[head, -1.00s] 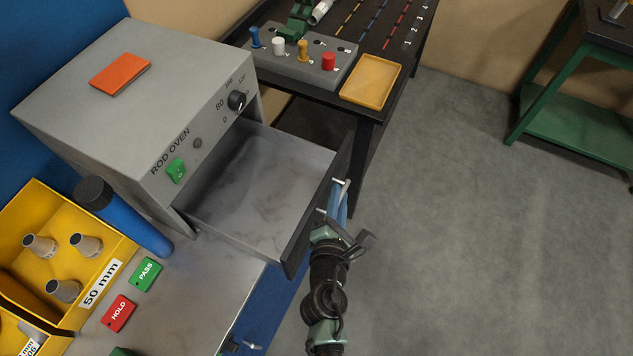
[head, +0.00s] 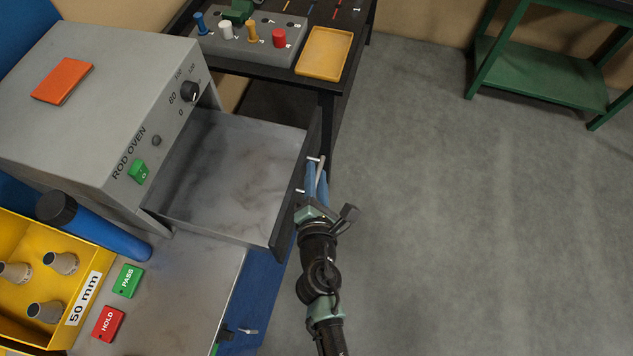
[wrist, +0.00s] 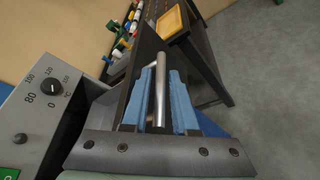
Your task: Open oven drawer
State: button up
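The rod oven (head: 75,110) is a grey box at the left in the head view. Its drawer (head: 215,170) is pulled well out, and its grey inside shows empty. The dark drawer front (head: 288,215) carries a metal bar handle (head: 320,168). My gripper (head: 316,178) is at this handle, its blue fingers on either side of the bar. Exact finger contact is hard to see.
A dark table (head: 328,100) with a yellow tray (head: 324,52) and a peg block (head: 245,38) stands behind the drawer. A yellow bin (head: 85,305) and a blue cylinder (head: 100,228) lie left of it. A green stand (head: 540,75) is at the back right. Floor (head: 450,220) to the right is clear.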

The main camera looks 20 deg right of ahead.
jog(key=b+v, duration=0.3)
jog(key=v, duration=0.9)
jog(key=shift+s, duration=0.35)
jog(key=shift+a+r, duration=0.1)
jog(key=w+a+r+m+t, duration=0.1)
jog(key=w+r+m+t, duration=0.1)
jog(key=w+r+m, duration=0.5)
jog(key=w+r+m+t+b, duration=0.1)
jog(key=w+r+m+t, duration=0.1)
jog(key=r, duration=1)
jog(key=w+a+r+m+t, duration=0.1)
jog(key=w+r+m+t, duration=0.1)
jog(key=w+r+m, duration=0.5)
jog(key=s+a+r+m+t+y, duration=0.1)
jog(key=s+a+r+m+t, duration=0.1)
jog(key=r, duration=0.8)
jog(key=s+a+r+m+t+y+b, duration=0.1)
jog(key=s+r, duration=0.4)
jog(key=r, duration=0.5)
jog(key=s+a+r+m+t+y, duration=0.3)
jog(key=r+t, duration=0.1)
jog(key=r, duration=0.6)
jog(key=shift+s+r+m, duration=0.15)
jog(key=shift+r+m, duration=0.15)
